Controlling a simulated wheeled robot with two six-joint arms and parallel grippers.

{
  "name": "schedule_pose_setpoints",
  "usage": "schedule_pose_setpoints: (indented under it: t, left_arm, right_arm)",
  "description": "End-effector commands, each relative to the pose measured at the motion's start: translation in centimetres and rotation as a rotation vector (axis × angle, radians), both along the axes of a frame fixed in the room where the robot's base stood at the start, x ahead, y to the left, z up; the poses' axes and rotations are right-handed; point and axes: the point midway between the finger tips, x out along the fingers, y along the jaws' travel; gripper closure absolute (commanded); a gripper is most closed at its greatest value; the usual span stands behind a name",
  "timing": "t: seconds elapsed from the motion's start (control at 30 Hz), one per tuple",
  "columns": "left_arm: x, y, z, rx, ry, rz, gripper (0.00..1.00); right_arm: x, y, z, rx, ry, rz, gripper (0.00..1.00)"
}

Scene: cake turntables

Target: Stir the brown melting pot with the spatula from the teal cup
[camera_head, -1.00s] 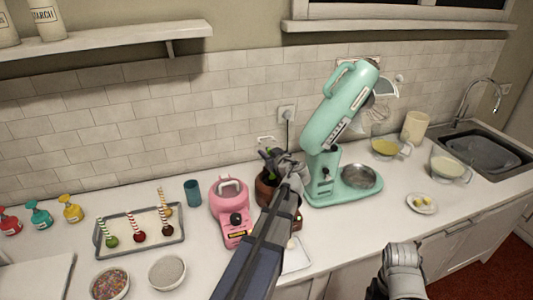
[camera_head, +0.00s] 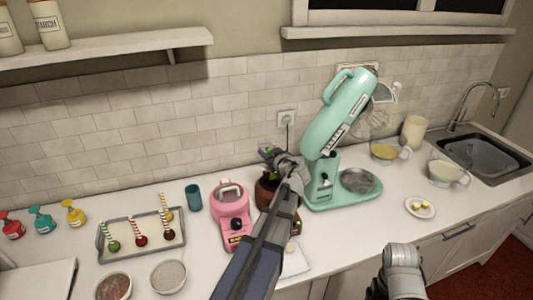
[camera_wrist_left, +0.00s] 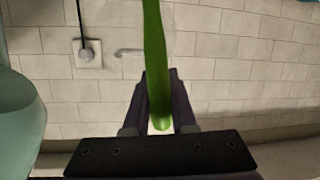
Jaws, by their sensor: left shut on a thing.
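The brown melting pot (camera_head: 264,190) stands on the counter right of the pink melting pot, partly hidden behind my left arm. My left gripper (camera_head: 269,154) is above it, shut on a green handle. In the left wrist view the handle, apparently the spatula's (camera_wrist_left: 155,60), runs between the fingers (camera_wrist_left: 160,105). Its lower end is hidden in the head view, so I cannot tell how deep it sits in the pot. The teal cup (camera_head: 193,197) stands upright left of the pink pot, with nothing sticking out.
The pink melting pot (camera_head: 231,205) is close on the left and the mint stand mixer (camera_head: 338,125) close on the right. A tray (camera_head: 120,256) with cake pops and bowls stand further left. A wall socket (camera_head: 286,118) is behind.

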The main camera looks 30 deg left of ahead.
Motion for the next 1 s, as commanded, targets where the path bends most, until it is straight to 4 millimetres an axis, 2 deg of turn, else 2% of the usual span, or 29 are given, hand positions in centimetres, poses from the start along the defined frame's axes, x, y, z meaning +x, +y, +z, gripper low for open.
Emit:
schedule_pose_setpoints:
  t: [0.37,0.8,1.0]
  left_arm:
    - [0.0,0.0,0.2,0.0,0.0,0.0,1.0]
    - [0.0,0.0,3.9,0.0,0.0,0.0,1.0]
    - [0.0,0.0,4.0,0.0,0.0,0.0,1.0]
  right_arm:
    - [0.0,0.0,0.2,0.0,0.0,0.0,0.15]
    - [0.0,0.0,3.9,0.0,0.0,0.0,0.15]
    - [0.0,0.0,4.0,0.0,0.0,0.0,0.15]
